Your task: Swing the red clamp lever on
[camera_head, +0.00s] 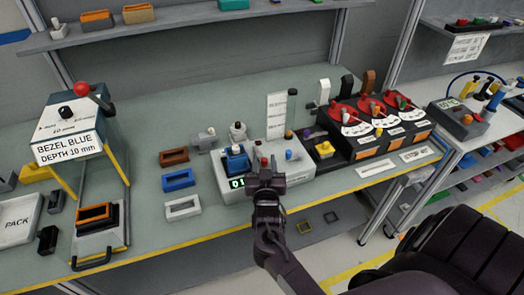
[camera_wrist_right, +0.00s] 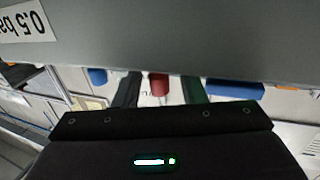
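A grey test station (camera_head: 235,190) with a lit green display stands at the bench's front edge. A blue block (camera_head: 236,160) sits on its left part. A small red part (camera_head: 264,161) shows on the station just beyond my right gripper (camera_head: 265,172); I take it to be the red clamp lever, but its shape is mostly hidden. In the right wrist view, a red cylinder (camera_wrist_right: 159,84) lies between the two dark fingers, with gaps on both sides. My right gripper is open, with no visible contact. My left gripper is not in view.
Orange, blue and white bezels (camera_head: 178,180) lie left of the station. A black unit with red dials (camera_head: 350,110) stands to its right. A sign box with a red ball knob (camera_head: 82,89) stands at the left.

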